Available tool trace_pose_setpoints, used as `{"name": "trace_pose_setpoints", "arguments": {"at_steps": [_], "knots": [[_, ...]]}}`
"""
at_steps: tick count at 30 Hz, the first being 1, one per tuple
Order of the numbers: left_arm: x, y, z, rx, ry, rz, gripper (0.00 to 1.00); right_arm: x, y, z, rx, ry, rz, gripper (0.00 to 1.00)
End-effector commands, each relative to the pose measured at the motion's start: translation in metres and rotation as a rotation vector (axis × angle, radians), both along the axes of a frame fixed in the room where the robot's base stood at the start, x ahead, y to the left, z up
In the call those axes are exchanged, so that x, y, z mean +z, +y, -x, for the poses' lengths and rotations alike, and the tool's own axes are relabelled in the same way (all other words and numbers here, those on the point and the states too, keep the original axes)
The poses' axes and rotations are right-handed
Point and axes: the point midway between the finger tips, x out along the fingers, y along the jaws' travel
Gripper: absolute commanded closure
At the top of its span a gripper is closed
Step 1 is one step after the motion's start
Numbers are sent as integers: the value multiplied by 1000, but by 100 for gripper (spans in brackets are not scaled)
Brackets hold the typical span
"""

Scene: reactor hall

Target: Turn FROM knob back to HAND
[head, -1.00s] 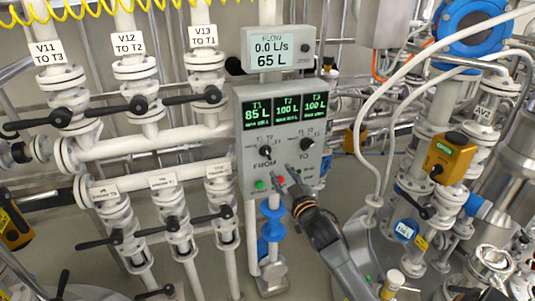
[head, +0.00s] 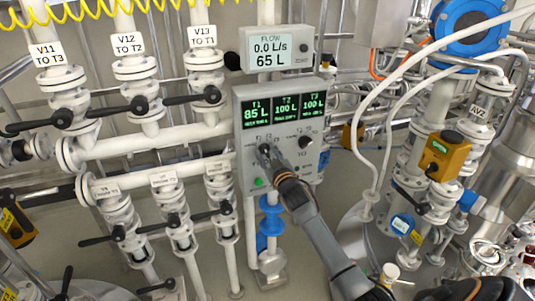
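The FROM knob is on the left of the grey control panel (head: 240,170), below the T1 screen. My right gripper (head: 267,153) is at this knob and its fingers cover most of it and the FROM label. I cannot tell whether the fingers are closed on the knob, and its pointer direction is hidden. The TO knob (head: 305,142) stands uncovered to the right of the gripper. The panel screens read T1 85 L, T2 100 L and T3 100 L. My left gripper is not in view.
A flow display (head: 268,48) above the panel reads 0.0 L/s and 65 L. A green button (head: 259,182) is at the panel's lower left. Valves with black handles and white pipes (head: 150,145) fill the left. White hoses (head: 365,130) hang to the right.

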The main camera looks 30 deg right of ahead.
Motion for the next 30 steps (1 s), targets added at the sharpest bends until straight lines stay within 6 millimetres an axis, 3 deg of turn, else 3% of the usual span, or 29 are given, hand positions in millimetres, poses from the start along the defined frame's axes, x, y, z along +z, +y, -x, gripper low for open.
{"name": "trace_pose_setpoints", "arguments": {"at_steps": [3,8,20,30], "knots": [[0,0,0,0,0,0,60,0,0,0,0,0,0,70],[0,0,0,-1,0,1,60,0,0,0,0,0,0,100],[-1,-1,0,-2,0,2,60,0,0,0,0,9,36,100],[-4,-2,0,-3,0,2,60,-1,1,0,0,58,246,100]]}}
